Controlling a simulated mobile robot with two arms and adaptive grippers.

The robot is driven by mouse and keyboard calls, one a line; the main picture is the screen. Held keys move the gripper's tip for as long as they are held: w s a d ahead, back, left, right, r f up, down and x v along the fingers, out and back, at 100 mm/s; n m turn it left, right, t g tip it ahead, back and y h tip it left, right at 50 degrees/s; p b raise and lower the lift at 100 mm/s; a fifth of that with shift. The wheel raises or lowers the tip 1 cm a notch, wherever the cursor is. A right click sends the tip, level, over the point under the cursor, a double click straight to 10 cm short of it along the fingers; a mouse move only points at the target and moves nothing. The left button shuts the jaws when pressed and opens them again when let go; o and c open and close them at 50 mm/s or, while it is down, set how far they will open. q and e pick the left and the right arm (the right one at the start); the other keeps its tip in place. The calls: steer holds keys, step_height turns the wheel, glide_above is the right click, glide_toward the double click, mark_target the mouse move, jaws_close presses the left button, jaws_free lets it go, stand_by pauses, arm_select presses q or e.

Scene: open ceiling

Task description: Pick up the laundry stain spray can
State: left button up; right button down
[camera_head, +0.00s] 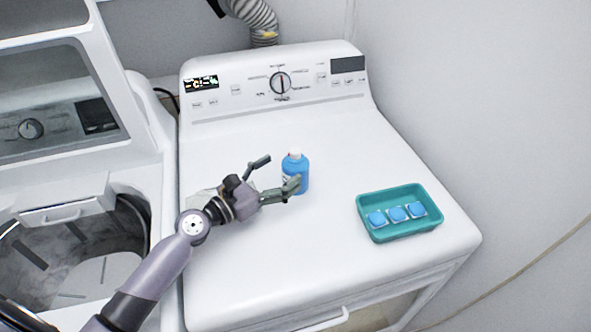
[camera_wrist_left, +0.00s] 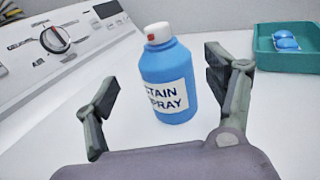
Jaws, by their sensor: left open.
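The blue laundry stain spray can (camera_head: 296,170) stands upright on the white dryer top, with a white cap. In the left wrist view the can (camera_wrist_left: 170,75) shows a white label reading "STAIN SPRAY" in part and a red nozzle dot. My left gripper (camera_head: 276,176) is open, its fingers pointing at the can. In the left wrist view the can stands between and just beyond the two fingertips of the gripper (camera_wrist_left: 162,80), with the right finger closer to it. My right gripper is not in view.
A teal tray (camera_head: 383,236) with several blue-and-white pods lies to the right of the can. The dryer's control panel (camera_head: 225,92) rises behind. An open top-load washer (camera_head: 160,150) stands at left. The dryer top around the can is clear.

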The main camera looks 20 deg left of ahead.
mark_target(295, 164)
arm_select(q)
steer(key=x, duration=0.2)
steer(key=p+x, duration=0.1)
steer(key=x, duration=0.2)
steer(key=shift+s+d+f, duration=0.1)
steer(key=shift+d+f, duration=0.1)
steer(key=shift+d, duration=0.1)
steer(key=shift+s, duration=0.1)
steer(key=shift+c, duration=0.2)
steer(key=shift+r, duration=0.1)
steer(key=c, duration=1.6)
